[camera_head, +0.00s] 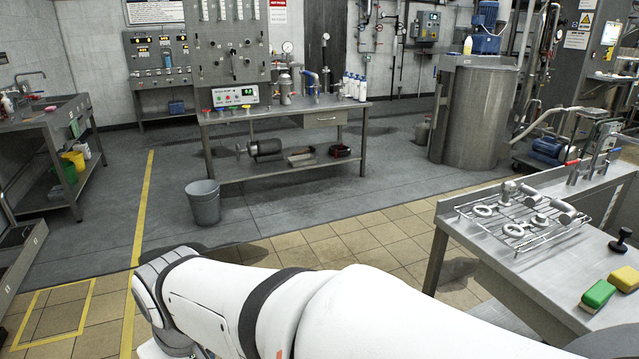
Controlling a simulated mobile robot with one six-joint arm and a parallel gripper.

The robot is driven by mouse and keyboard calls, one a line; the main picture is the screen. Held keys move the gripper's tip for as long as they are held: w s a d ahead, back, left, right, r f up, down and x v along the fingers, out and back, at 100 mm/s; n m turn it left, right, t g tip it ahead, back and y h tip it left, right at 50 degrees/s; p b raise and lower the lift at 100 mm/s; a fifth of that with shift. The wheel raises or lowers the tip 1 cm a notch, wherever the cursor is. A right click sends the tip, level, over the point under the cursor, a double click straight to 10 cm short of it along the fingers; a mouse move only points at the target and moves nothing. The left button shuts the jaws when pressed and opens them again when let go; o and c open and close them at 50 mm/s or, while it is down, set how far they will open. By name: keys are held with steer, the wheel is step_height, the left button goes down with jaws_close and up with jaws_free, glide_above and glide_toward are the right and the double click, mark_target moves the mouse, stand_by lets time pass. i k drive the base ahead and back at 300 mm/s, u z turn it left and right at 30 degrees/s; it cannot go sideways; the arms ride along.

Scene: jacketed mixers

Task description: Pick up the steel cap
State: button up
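Several steel fittings lie on a wire rack (520,240) on the steel table at the right. Among them are ring-shaped pieces (514,230), a rounded piece with a short neck (508,190) and stubby cylindrical pieces (563,206). I cannot tell for sure which of these is the steel cap; they are small in this view. My white arm crosses the bottom foreground, bending down at the lower left. My gripper is not in view, and the arm is apart from the rack in the picture.
The right table (480,238) also holds sponges (597,295), a black-handled tool (620,239) and a red-and-blue-handled valve piece (590,165). A grey bucket (203,203) stands on the floor before the middle bench (283,113). A large steel tank (477,115) stands behind. Tiled floor between is clear.

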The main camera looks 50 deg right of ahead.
mark_target(540, 222)
steer(key=i, duration=0.75)
steer(key=z, duration=3.45)
steer(key=i, duration=1.7)
steer(key=z, duration=0.05)
